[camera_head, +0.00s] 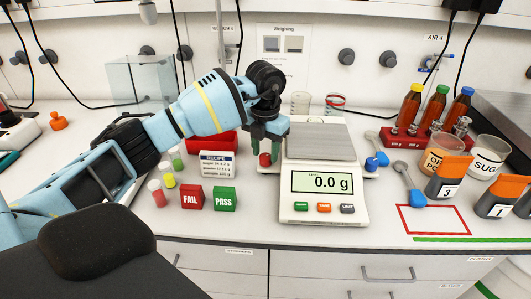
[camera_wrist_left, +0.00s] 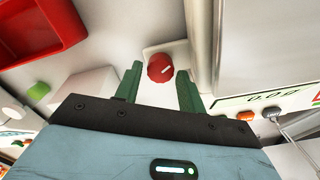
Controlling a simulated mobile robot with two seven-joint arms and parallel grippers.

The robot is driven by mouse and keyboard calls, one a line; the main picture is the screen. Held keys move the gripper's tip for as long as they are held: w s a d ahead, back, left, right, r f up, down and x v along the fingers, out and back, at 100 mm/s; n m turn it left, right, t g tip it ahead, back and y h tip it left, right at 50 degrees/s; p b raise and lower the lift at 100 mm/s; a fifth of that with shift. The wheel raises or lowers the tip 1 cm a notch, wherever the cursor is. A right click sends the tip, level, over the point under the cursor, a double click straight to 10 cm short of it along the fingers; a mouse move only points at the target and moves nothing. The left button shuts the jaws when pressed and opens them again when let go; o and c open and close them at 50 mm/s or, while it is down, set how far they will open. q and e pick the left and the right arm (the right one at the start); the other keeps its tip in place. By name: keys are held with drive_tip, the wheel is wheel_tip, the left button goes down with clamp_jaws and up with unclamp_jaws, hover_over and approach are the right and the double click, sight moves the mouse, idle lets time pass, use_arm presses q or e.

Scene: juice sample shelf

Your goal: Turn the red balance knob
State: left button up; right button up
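The red balance knob (camera_head: 265,160) sits on a small white tab at the left side of the balance (camera_head: 322,206), whose display reads 0.0 g. In the left wrist view the round red knob (camera_wrist_left: 160,67) carries a white pointer line. My left gripper (camera_head: 265,150) is over the knob, with its green fingers pointing down. In the left wrist view the fingers of my left gripper (camera_wrist_left: 159,70) stand apart on either side of the knob, with a gap visible on both sides. My right gripper is not in view.
A recipe card (camera_head: 217,164), the FAIL block (camera_head: 193,197) and the PASS block (camera_head: 224,198) stand left of the balance. A red tray (camera_wrist_left: 45,35) lies behind. Blue-handled spoons (camera_head: 416,197) lie right of the balance, beside a red-outlined square (camera_head: 433,220).

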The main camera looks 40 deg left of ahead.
use_arm(q)
drive_tip(key=shift+f, duration=0.65)
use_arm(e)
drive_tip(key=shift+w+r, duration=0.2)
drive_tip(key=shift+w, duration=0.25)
use_arm(q)
drive_tip(key=c, duration=0.7)
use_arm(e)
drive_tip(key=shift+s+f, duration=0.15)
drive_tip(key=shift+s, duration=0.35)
use_arm(q)
drive_tip(key=m, duration=0.6)
drive_tip(key=shift+p, duration=0.3)
drive_tip(key=shift+m, duration=1.4)
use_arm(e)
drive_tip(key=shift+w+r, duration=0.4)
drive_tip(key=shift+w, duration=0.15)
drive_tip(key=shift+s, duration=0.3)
